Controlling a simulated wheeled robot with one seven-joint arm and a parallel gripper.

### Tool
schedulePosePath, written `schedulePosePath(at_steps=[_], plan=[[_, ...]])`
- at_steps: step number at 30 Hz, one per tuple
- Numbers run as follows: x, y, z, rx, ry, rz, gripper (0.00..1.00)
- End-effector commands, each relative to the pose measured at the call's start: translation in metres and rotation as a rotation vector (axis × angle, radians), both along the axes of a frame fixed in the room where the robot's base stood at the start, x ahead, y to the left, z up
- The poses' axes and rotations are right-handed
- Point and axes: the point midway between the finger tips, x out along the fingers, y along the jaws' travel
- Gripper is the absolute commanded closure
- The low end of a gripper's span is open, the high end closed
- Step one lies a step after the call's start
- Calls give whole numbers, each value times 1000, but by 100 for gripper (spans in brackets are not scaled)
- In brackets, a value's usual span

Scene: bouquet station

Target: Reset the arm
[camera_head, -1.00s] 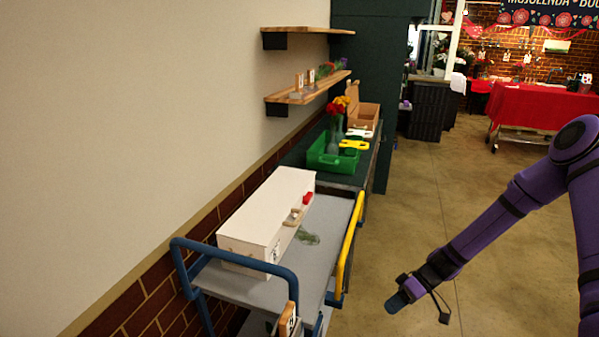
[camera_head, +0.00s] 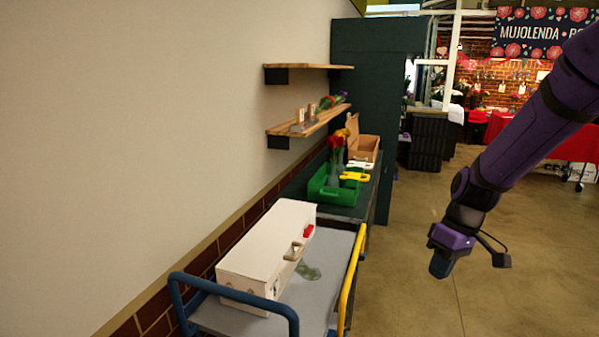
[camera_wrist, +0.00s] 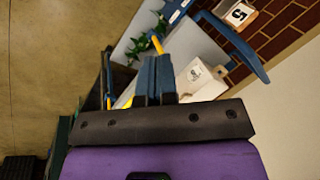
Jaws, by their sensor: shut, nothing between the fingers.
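My gripper (camera_head: 440,264) hangs at the end of my purple arm, to the right of the cart and over open floor in the head view. It points down and touches nothing. In the wrist view its two blue fingers (camera_wrist: 156,77) are pressed together with nothing between them. Beyond the fingers, the wrist view shows the cart and the white box at a tilt.
A grey cart (camera_head: 317,297) with blue and yellow rails holds a white box (camera_head: 266,252). Behind it, a green tray (camera_head: 322,187) with flowers and a cardboard box (camera_head: 366,148) stand on a counter. Wooden shelves (camera_head: 310,121) jut from the left wall. Floor right of the cart is clear.

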Motion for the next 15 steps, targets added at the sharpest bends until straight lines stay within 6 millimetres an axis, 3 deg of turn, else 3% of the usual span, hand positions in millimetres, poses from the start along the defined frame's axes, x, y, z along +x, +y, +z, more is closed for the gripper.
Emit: schedulePosePath(at_steps=[3,15], plan=[[-14,1,34,-58,-45,-45,100],[-78,3,126,-185,-201,-234,100]])
